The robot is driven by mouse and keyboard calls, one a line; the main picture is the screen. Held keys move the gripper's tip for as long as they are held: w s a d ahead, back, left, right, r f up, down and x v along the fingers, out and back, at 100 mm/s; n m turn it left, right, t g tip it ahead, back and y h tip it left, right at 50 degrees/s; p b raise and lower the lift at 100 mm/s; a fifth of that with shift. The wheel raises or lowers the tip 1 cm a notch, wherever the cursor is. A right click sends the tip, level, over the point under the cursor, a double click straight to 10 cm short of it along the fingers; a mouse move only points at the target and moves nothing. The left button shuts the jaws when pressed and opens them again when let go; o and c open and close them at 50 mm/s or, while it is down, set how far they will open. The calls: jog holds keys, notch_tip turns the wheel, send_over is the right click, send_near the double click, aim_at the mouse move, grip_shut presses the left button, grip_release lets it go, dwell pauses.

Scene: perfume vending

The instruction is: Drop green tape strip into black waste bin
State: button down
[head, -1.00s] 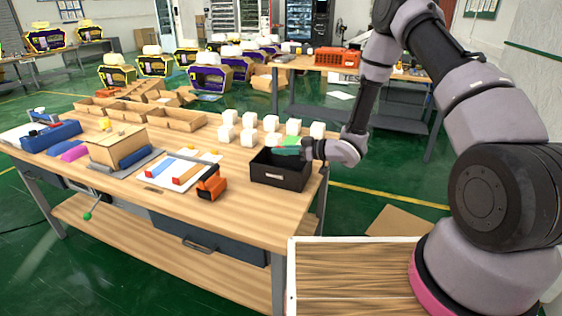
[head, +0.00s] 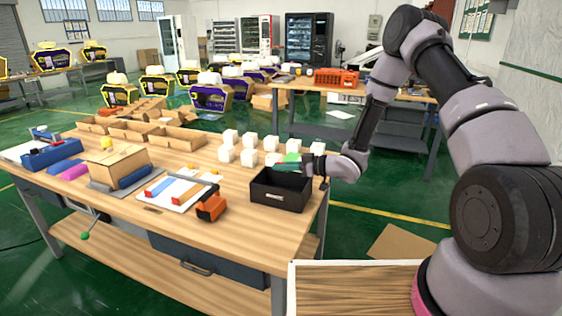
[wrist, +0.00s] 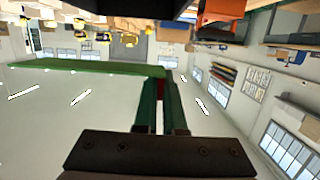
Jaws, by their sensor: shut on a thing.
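The black waste bin (head: 281,196) stands upright and open-topped at the front right corner of the wooden workbench. My gripper (head: 303,161) is just above the bin's back right rim. It is shut on the green tape strip (head: 287,160), which sticks out to the left over the bin. In the wrist view the strip (wrist: 75,66) runs left from between the two dark green fingers of my gripper (wrist: 161,92). A dark edge, likely the bin (wrist: 150,8), shows at the top of that view. The bin's floor is hidden in the head view.
Several white boxes (head: 249,157) stand just behind the bin. An orange tape dispenser (head: 211,207) and a white sheet with coloured strips (head: 178,189) lie to its left. Cardboard trays (head: 177,138) and a cardboard box (head: 118,164) are farther left.

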jog(key=shift+f, duration=2.9)
jog(key=c, duration=0.9)
grip_release()
jog(key=v, duration=1.1)
